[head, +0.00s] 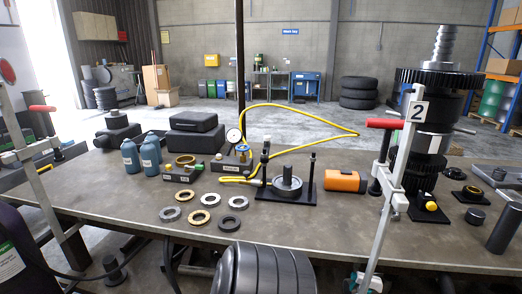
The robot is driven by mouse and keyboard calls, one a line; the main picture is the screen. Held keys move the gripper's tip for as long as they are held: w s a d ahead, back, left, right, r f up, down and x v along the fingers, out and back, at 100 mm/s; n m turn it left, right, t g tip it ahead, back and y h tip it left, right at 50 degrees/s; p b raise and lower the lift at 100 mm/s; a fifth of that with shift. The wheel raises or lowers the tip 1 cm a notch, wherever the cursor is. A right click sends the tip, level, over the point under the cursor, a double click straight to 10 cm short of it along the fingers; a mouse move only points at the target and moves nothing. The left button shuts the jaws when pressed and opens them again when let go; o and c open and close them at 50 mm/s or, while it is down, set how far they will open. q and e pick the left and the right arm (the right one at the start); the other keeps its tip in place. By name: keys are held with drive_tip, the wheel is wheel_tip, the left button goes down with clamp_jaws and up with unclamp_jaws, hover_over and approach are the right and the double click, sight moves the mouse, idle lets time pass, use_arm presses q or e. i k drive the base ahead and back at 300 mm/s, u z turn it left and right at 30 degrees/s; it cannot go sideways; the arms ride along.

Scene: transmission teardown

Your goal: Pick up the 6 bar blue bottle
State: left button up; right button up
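Two blue bottles with blue caps stand upright side by side on the workbench, left of centre. The left bottle (131,157) and the right bottle (150,156) each carry a small pale label. The print is too small to read, so I cannot tell which is the 6 bar one. The right bottle stands slightly farther back, and another blue shape shows partly behind it. Neither of my grippers is in view, and nothing touches the bottles.
The bench (130,198) has clear room in front of the bottles. Black cases (194,136) stand behind, and small blocks (182,173) to the right. Several rings (200,217) lie ahead. Red-handled clamps (383,124) rise at the bench's front edge. A gear stack (432,130) stands right.

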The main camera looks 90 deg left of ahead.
sight(149, 158)
drive_tip(key=u, duration=2.4)
